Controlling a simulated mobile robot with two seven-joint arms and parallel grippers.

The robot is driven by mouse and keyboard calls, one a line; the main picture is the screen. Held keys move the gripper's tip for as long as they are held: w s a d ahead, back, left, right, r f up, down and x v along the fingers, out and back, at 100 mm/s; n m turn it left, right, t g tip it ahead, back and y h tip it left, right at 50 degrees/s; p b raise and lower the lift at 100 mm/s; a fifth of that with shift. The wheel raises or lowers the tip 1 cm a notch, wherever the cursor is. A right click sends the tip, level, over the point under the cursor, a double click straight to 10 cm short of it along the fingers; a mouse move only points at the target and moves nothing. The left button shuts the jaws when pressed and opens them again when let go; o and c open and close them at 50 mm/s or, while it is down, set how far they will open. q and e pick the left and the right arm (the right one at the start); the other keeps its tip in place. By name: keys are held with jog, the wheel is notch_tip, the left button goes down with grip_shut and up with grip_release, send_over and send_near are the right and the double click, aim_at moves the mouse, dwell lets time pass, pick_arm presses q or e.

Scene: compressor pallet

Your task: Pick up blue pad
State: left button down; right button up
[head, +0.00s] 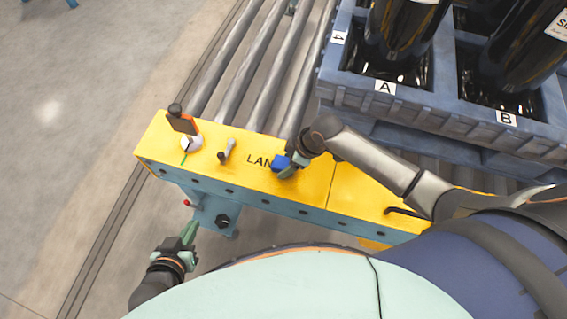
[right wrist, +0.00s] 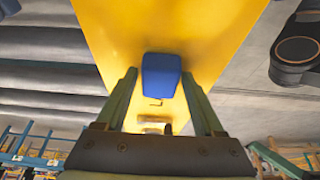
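The blue pad (head: 281,164) is on top of the yellow beam (head: 250,185), over the lettering "LAN". My right gripper (head: 291,166) is right at the pad and partly covers it in the head view. In the right wrist view the pad (right wrist: 161,76) shows between the two green fingers of my right gripper (right wrist: 160,78). These fingers are apart, with a narrow gap on each side of the pad. My left gripper (head: 188,233) hangs low at the left, in front of the beam and away from the pad; its finger gap is not clear.
A black-knobbed lever with an orange tag (head: 183,123) and a small grey lever (head: 226,151) stand on the beam, left of the pad. Rollers (head: 250,72) lie behind. A blue pallet (head: 350,92) with black compressors is at the upper right. Open floor is left.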

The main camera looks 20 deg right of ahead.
aim_at(281, 162)
jog(key=c, duration=1)
jog(key=shift+c, duration=0.2)
